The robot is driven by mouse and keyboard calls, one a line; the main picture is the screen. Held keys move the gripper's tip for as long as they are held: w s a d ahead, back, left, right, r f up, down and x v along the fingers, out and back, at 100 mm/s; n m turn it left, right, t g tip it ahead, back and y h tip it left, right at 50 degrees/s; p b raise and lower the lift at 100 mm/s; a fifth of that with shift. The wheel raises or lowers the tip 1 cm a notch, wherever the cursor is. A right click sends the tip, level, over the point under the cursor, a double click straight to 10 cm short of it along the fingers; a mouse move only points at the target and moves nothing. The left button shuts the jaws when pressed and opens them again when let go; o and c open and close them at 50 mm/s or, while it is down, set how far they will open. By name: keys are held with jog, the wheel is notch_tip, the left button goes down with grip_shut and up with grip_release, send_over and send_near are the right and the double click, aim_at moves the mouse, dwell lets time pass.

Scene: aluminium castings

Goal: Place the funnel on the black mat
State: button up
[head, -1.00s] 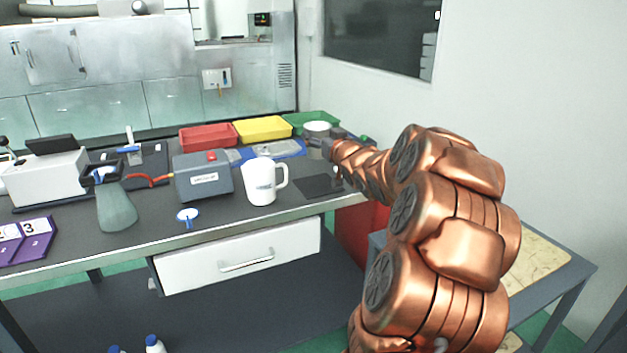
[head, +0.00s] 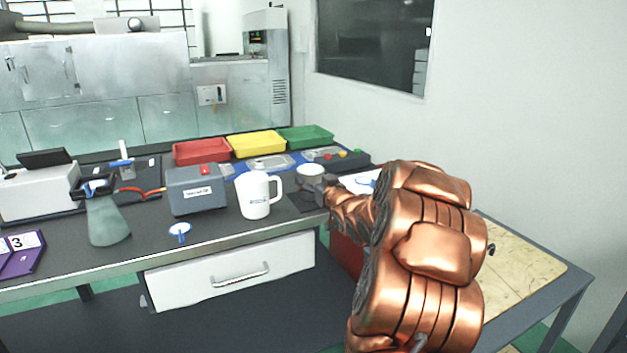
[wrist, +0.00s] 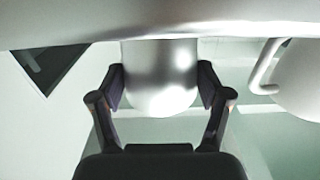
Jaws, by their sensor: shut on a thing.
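My gripper (head: 312,184) is shut on the funnel (head: 311,170), a pale round piece seen from above in the head view. In the wrist view the funnel (wrist: 160,78) shows its rounded lower body between my two fingers (wrist: 160,92), with its wide rim across the top. The black mat (head: 302,204) lies on the bench to the right of the white mug, partly hidden by my gripper. A dark corner (wrist: 42,62), seemingly of the mat, shows at the left in the wrist view. The funnel appears above or near the mat; I cannot tell the gap.
The white mug (head: 256,196) stands close left of the mat; it shows at the right in the wrist view (wrist: 303,85). A grey box (head: 195,191) is farther left. Red (head: 201,152), yellow (head: 257,144) and green (head: 305,137) trays line the back.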

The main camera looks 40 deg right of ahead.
jog(key=shift+f, duration=0.2)
jog(key=o, duration=1.2)
jog(key=shift+r, duration=0.15)
jog(key=shift+s+r, duration=0.1)
jog(key=v, duration=1.2)
jog(key=shift+a, duration=0.1)
